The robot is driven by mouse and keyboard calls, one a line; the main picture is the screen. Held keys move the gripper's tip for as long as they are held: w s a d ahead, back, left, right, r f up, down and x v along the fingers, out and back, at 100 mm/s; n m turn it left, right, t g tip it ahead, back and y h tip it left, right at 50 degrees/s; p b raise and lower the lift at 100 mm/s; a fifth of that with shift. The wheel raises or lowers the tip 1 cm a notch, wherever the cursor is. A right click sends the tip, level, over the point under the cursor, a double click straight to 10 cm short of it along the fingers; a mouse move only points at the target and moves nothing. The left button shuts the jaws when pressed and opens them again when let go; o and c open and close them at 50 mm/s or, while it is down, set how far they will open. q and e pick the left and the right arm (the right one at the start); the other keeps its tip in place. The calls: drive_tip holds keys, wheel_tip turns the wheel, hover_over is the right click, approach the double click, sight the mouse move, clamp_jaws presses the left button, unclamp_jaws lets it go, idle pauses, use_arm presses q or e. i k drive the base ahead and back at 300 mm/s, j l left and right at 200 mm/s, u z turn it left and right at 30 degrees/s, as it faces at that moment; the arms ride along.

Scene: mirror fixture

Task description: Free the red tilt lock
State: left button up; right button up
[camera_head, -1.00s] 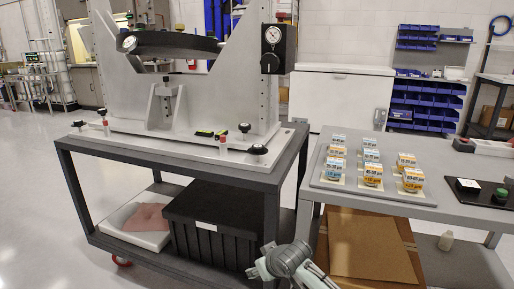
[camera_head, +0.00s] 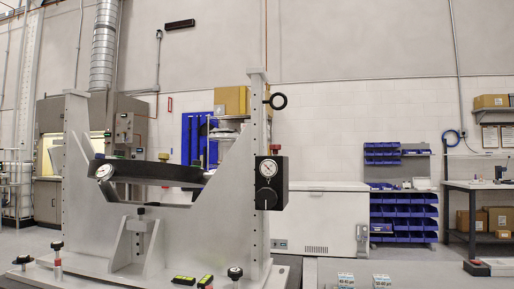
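The mirror fixture (camera_head: 222,215) is a grey metal frame with tall side plates. A dark, shallow dish-like mirror part (camera_head: 150,173) hangs between the plates, with a round dial (camera_head: 104,172) at its left end. A black box (camera_head: 271,190) with a gauge and a black knob is on the right upright. A small red piece (camera_head: 275,149) stands on top of this box; it may be the red tilt lock. Neither of my grippers is in view.
Black-topped knobs stand on the fixture's base, one with a red part (camera_head: 57,258) at the left. A white chest (camera_head: 318,220), blue bins (camera_head: 403,210) and a workbench (camera_head: 487,186) are behind.

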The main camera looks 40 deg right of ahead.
sight(275, 148)
drive_tip(key=i+j+z, duration=0.1)
drive_tip(key=i+z, duration=0.3)
drive_tip(key=i+j+z, duration=0.2)
drive_tip(key=i+z, duration=0.15)
drive_tip(key=i, duration=0.15)
